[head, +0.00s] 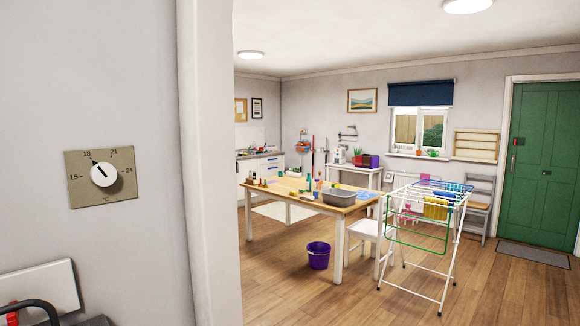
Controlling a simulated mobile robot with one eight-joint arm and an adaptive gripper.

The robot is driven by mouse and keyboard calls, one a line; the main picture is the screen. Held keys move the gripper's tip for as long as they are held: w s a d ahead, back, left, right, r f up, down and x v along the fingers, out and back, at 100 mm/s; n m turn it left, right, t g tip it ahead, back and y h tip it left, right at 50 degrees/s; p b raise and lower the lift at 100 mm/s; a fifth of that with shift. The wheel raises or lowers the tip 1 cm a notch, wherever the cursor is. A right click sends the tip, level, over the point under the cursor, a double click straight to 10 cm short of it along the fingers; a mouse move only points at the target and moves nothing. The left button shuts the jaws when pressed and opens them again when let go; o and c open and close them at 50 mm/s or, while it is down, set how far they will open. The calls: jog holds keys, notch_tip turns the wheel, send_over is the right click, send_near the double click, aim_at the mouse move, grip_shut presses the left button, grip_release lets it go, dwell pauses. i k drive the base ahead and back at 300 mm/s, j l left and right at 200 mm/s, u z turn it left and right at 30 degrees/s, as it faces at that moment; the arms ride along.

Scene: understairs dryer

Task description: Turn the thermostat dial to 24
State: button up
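The thermostat dial (104,174) is a round white knob on a square beige plate (128,196) on the near wall at the left. Its dark pointer line points up and left, towards the 18 mark. Small numbers run around the knob, with 18 at upper left, 21 at upper right and 24 at the right; the leftmost number is hard to read. A °C mark is below the knob. Nothing touches or covers the dial. I do not see my gripper in this view.
The near wall ends in a white corner edge (210,160) right of the thermostat. Beyond it are a wooden table (290,197), a purple bucket (318,256), a white stool (366,229) and a drying rack (430,225). Open floor (290,300) lies in front.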

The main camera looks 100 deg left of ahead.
aim_at(103, 174)
jog(key=u, duration=4.15)
